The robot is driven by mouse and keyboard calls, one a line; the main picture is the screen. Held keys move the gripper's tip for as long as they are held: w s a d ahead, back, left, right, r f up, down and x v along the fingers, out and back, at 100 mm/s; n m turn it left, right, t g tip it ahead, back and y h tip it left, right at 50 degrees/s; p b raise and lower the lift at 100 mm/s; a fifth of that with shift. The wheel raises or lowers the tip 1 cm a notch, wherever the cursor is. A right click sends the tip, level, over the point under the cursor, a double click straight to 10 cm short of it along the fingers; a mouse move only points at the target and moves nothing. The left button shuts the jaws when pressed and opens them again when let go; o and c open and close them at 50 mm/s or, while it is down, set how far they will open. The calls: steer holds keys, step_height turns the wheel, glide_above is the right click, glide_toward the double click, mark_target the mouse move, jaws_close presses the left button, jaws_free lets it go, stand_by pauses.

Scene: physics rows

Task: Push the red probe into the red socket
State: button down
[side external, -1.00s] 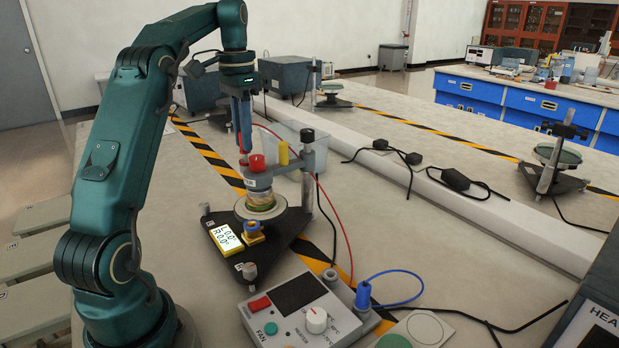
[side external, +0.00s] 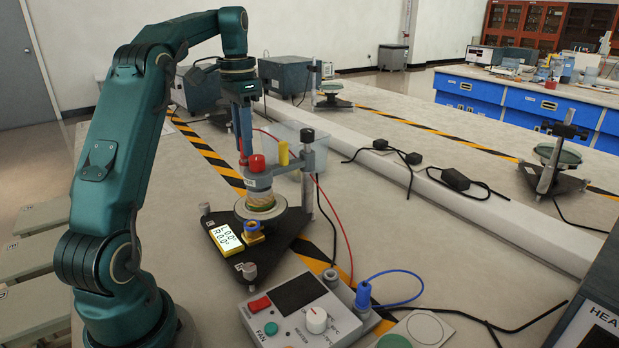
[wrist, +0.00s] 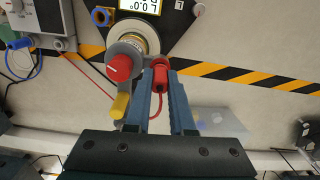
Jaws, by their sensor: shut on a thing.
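My gripper (side external: 243,150) points down beside the disc apparatus. The probe's front end is at a red ring, apparently the red socket (wrist: 159,62), on the side of the upper disc (wrist: 137,50). Probe and socket overlap in the wrist view, and I cannot tell how deep the probe sits. In the side view the fingers and the red knob largely hide this contact.
A red knob (side external: 257,163) and a yellow cap (side external: 283,153) stand close beside the fingers. A post with a black knob (side external: 307,135) rises to the right. A blue ring (side external: 251,226) sits low on the apparatus. A control box (side external: 300,310) stands in front.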

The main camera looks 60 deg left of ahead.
steer(key=shift+f, duration=0.3)
steer(key=shift+c, duration=2.3)
jaws_free()
